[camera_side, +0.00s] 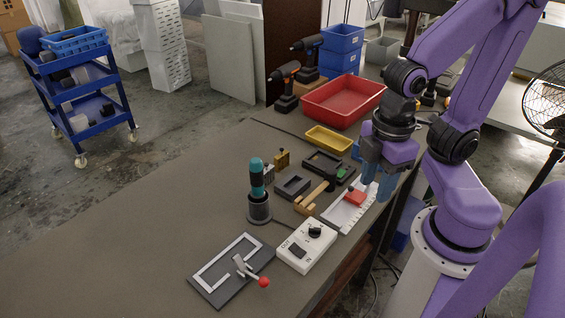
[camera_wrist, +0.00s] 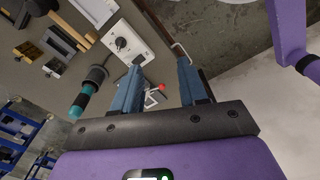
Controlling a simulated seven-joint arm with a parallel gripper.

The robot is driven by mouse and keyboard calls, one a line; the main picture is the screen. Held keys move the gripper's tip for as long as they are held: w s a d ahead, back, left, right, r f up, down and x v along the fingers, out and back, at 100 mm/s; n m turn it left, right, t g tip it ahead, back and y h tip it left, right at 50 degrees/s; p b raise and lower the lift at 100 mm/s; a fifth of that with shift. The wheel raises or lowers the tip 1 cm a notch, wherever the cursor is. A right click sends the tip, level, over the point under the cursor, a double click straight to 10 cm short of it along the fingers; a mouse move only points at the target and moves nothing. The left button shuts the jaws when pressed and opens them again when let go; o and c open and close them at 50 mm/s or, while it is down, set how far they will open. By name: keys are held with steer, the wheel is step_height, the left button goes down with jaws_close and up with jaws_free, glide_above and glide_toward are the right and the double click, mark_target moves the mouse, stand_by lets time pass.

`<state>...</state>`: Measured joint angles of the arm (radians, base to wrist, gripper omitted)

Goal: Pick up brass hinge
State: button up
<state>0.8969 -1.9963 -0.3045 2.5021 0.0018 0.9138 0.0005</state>
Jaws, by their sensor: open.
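The brass hinge (camera_side: 282,158) is a small yellow-brown piece on the bench in the side view, behind a dark square tray and left of a black device. In the wrist view, a small piece at the left that looks like the hinge (camera_wrist: 54,66) shows beyond the dark tray. My gripper (camera_side: 374,185) hangs over the right edge of the bench near the white tray, well to the right of the hinge. Its blue fingers are apart and empty in the wrist view (camera_wrist: 159,66).
A teal screwdriver (camera_side: 257,178) stands upright in a holder. Yellow (camera_side: 328,140) and red bins (camera_side: 343,101) stand behind. The left bench is clear.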

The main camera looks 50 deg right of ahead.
steer(key=shift+o, duration=0.8)
